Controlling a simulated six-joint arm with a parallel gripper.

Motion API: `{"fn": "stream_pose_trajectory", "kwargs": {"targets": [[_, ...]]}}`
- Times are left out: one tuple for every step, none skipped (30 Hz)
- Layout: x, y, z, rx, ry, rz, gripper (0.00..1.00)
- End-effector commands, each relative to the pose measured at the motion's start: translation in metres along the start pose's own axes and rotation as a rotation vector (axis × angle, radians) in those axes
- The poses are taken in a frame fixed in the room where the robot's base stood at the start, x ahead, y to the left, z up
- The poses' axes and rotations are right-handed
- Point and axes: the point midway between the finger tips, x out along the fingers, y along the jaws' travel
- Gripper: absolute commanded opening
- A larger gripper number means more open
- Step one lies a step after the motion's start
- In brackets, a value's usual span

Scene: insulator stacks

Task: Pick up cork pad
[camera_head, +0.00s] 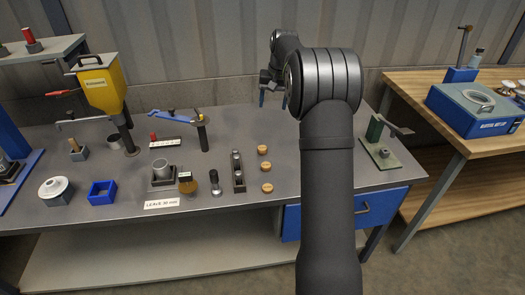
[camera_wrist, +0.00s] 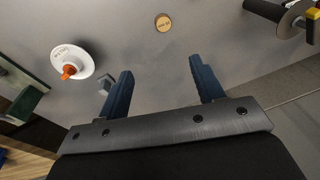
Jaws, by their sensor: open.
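Three small round tan pads that look like cork (camera_head: 265,166) lie in a column near the middle of the grey bench in the head view. In the wrist view one round tan pad with a small label (camera_wrist: 163,22) lies flat on the grey surface, beyond my fingertips. I cannot tell whether it is one of those three. My gripper (camera_wrist: 160,66) is open and empty, its two blue fingers spread apart. In the head view my gripper (camera_head: 273,98) is above the back of the bench, partly hidden by my arm.
A white disc with an orange knob (camera_wrist: 72,62) and a small grey block (camera_wrist: 107,82) lie left of the fingers in the wrist view. A dark slotted block (camera_head: 237,171) stands left of the pads. A green upright on a base (camera_head: 376,131) stands at the bench's right.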

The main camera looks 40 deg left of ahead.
Motion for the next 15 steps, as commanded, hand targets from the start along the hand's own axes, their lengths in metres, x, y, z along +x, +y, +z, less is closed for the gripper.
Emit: {"fn": "stream_pose_trajectory", "kwargs": {"targets": [[0.010, -0.005, -0.005, -0.110, -0.018, 0.013, 0.61], [0.014, -0.007, -0.007, -0.180, -0.028, 0.021, 0.61], [0.021, -0.011, -0.010, -0.273, -0.043, 0.030, 0.61], [0.025, -0.013, -0.012, -0.340, -0.053, 0.036, 0.61], [0.029, -0.015, -0.014, -0.404, -0.064, 0.042, 0.61], [0.034, -0.017, -0.017, -0.487, -0.078, 0.048, 0.61], [0.038, -0.019, -0.018, -0.544, -0.088, 0.052, 0.61], [0.041, -0.021, -0.020, -0.597, -0.098, 0.055, 0.61], [0.046, -0.023, -0.021, -0.661, -0.111, 0.059, 0.61], [0.048, -0.024, -0.022, -0.702, -0.118, 0.061, 0.61], [0.051, -0.025, -0.023, -0.740, -0.125, 0.063, 0.61], [0.054, -0.027, -0.024, -0.782, -0.134, 0.064, 0.61], [0.055, -0.027, -0.024, -0.808, -0.139, 0.065, 0.61], [0.056, -0.028, -0.025, -0.828, -0.143, 0.066, 0.61], [0.058, -0.029, -0.025, -0.850, -0.148, 0.067, 0.61]]}}
